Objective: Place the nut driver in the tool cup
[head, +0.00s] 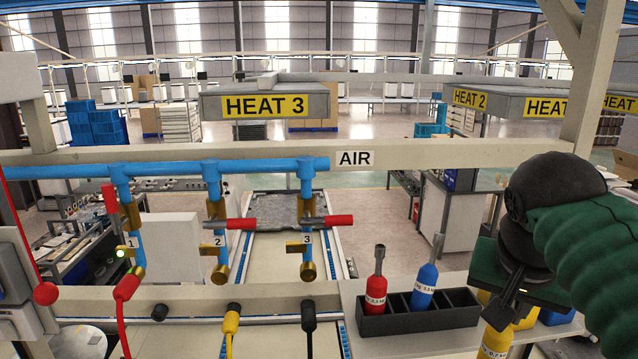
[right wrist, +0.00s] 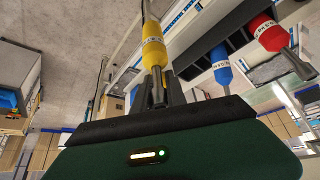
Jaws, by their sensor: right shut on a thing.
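The yellow nut driver (head: 495,342) hangs handle down from my right gripper (head: 510,296), in front of and right of the black tool cup (head: 375,325). In the right wrist view, my right gripper (right wrist: 160,88) is shut around its grey shaft, and the yellow handle (right wrist: 154,50) points away from the jaws. The cup is a long rack with several compartments. A red driver (head: 376,288) stands in the left end and a tilted blue driver (head: 424,287) stands near the middle. The compartments at the right look empty. My left gripper is not in view.
Yellow and blue bins (head: 556,317) sit behind my right gripper. Blue air pipes (head: 210,168) with red-handled valves stand left of the cup. Red, yellow and black hoses rise at the front. A beam labelled AIR (head: 355,158) crosses behind.

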